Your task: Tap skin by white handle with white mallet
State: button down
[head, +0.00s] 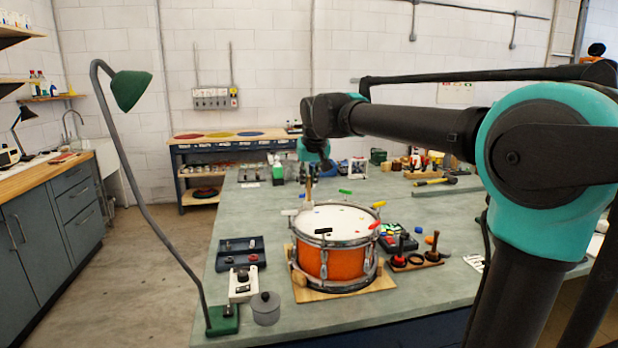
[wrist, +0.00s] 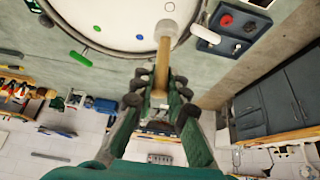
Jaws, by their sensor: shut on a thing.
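The drum (head: 328,264) has an orange shell and a pale skin (head: 335,222) with small coloured dots; the skin also shows in the wrist view (wrist: 115,14). Coloured handles ring its rim: a white handle (head: 290,212) at the left, also in the wrist view (wrist: 205,34), a green handle (head: 345,191), a yellow one (head: 379,205), a red one (head: 374,226) and a black one (head: 323,231). My gripper (wrist: 158,88) is shut on the wooden handle of the white mallet (wrist: 167,28). The mallet head is at the drum's far-left rim, near the white handle; I cannot tell whether it touches.
A dark tray (head: 241,252), a white device (head: 242,284) and a grey pot (head: 265,308) stand left of the drum. A green lamp (head: 131,90) arches at the left. A wooden stand (head: 415,262) with knobs is to the right. Bench behind the drum holds tools.

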aim_at(309, 194)
notch_tip(309, 194, down, 5)
jog(key=shift+f, duration=0.15)
jog(key=shift+r, duration=2.6)
